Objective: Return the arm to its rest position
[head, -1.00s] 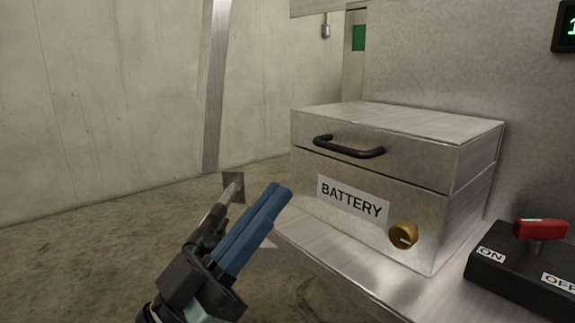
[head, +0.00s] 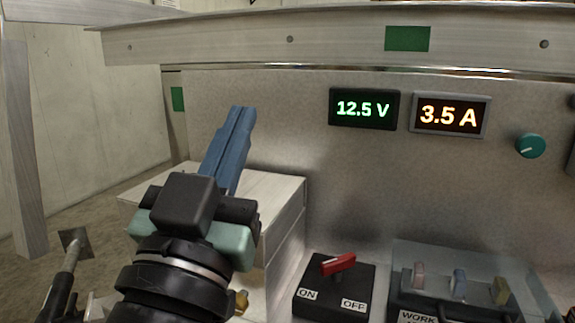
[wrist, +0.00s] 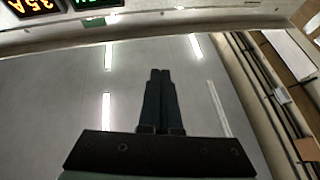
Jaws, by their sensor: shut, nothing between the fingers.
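My gripper (head: 240,115) is raised in front of the battery box and points up toward the panel wall. Its blue fingers are together and hold nothing. In the wrist view my gripper (wrist: 160,75) also shows closed fingers against a grey, light-streaked surface. The metal battery box (head: 285,205) stands behind my gripper, which hides most of its front, its label and handle.
A red ON/OFF switch (head: 338,264) sits right of the box. A clear cover (head: 440,255) stands over several coloured switches. Two displays, 12.5 V (head: 364,108) and 3.5 A (head: 449,115), and a teal knob (head: 530,146) are on the panel.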

